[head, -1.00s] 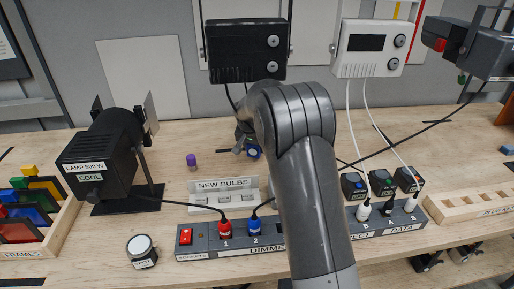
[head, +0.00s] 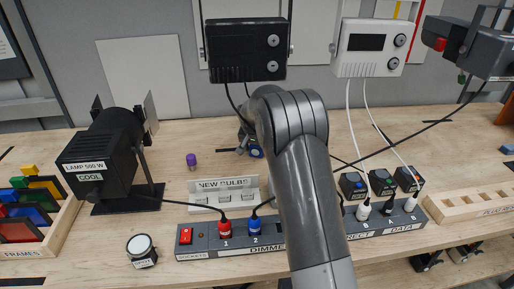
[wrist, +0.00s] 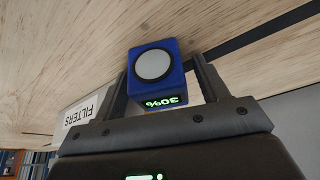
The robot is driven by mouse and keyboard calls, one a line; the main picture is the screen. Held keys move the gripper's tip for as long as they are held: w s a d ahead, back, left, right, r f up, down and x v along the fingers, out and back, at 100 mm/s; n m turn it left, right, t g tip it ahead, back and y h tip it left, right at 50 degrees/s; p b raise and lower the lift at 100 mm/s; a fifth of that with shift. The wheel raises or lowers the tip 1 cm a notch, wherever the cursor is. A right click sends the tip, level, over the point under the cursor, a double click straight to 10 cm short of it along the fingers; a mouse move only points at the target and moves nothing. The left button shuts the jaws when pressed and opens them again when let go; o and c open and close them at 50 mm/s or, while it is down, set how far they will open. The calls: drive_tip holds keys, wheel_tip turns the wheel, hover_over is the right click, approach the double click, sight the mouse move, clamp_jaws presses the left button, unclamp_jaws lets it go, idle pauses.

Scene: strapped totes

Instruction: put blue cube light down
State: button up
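The blue cube light (wrist: 154,75) shows in the wrist view between the fingers of my gripper (wrist: 161,68). It has a round white lens and a lit display reading 30%. A strip of background shows between the cube and the right finger, so the fingers look open around it. In the head view the blue cube light (head: 256,152) shows just left of my arm, low over or on the back of the table; contact with the wood is not clear. My gripper (head: 244,142) is beside it there, mostly hidden by my arm.
A purple-capped item (head: 191,160) stands left of the cube light. The NEW BULBS rack (head: 224,192) and the socket strip (head: 208,238) are in front. A black lamp (head: 100,155) stands left. A FILTERS label (wrist: 84,112) shows in the wrist view.

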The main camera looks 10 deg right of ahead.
drive_tip(key=shift+r, duration=0.15)
drive_tip(key=shift+r, duration=0.3)
drive_tip(key=v, duration=0.3)
drive_tip(key=shift+s, duration=0.1)
drive_tip(key=s+a, duration=0.1)
drive_tip(key=s, duration=0.2)
drive_tip(key=s+a, duration=0.2)
drive_tip(key=s, duration=0.2)
drive_tip(key=s+a, duration=0.1)
drive_tip(key=s, duration=0.3)
drive_tip(key=shift+a+f, duration=0.25)
drive_tip(key=shift+f, duration=0.05)
drive_tip(key=s+d+r+n+y, duration=0.1)
drive_tip(key=s+d+r, duration=0.2)
drive_tip(key=s+r, duration=0.45)
drive_tip(key=s+d+r+n, duration=0.1)
drive_tip(key=s+d+r, duration=0.4)
drive_tip(key=s, duration=0.4)
drive_tip(key=s+r+n+t, duration=0.1)
drive_tip(key=s+r+n, duration=0.1)
drive_tip(key=s, duration=1.7)
drive_tip(key=shift+s+d+r+t+y, duration=0.2)
drive_tip(key=shift+d+r+t+y, duration=0.15)
drive_tip(key=shift+d+r, duration=0.2)
